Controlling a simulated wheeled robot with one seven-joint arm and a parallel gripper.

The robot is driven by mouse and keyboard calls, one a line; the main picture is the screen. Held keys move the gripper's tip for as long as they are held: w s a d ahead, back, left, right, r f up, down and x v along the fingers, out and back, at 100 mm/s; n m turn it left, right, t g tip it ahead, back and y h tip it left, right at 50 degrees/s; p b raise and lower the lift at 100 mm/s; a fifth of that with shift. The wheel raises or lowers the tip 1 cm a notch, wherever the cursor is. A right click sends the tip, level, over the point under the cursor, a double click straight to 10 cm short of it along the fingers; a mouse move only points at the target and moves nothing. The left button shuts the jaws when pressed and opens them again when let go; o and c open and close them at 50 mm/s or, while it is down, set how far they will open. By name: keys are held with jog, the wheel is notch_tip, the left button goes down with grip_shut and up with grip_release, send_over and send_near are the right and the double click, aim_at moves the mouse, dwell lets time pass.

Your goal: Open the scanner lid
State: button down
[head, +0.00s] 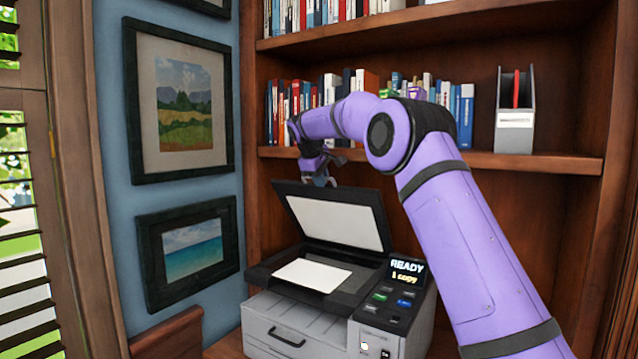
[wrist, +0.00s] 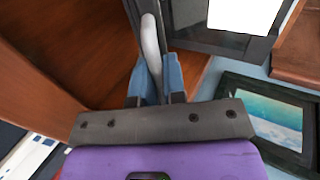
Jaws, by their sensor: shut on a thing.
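The scanner (head: 305,325) stands on a surface in front of the bookcase. Its dark lid (head: 370,200) is raised and tilted back, with the white underside (head: 335,221) facing me. A white sheet (head: 312,274) lies on the scanner bed. My gripper (head: 320,181) is at the lid's upper edge. In the wrist view its blue fingers (wrist: 157,78) are closed around a pale curved handle (wrist: 150,45) beside the dark lid (wrist: 205,38). Where the handle joins the lid is not clear.
The control panel (head: 393,297) reads READY. A shelf (head: 540,163) with books and a grey file holder (head: 514,130) runs behind and above the lid, close to my arm. Framed pictures (head: 187,252) hang on the left wall. A wooden chair back (head: 168,335) stands at lower left.

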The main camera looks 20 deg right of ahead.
jog(key=c, duration=1.2)
grip_release()
jog(key=v, duration=1)
jog(key=shift+r, duration=0.3)
jog(key=shift+s+a, duration=0.1)
jog(key=shift+s, duration=0.1)
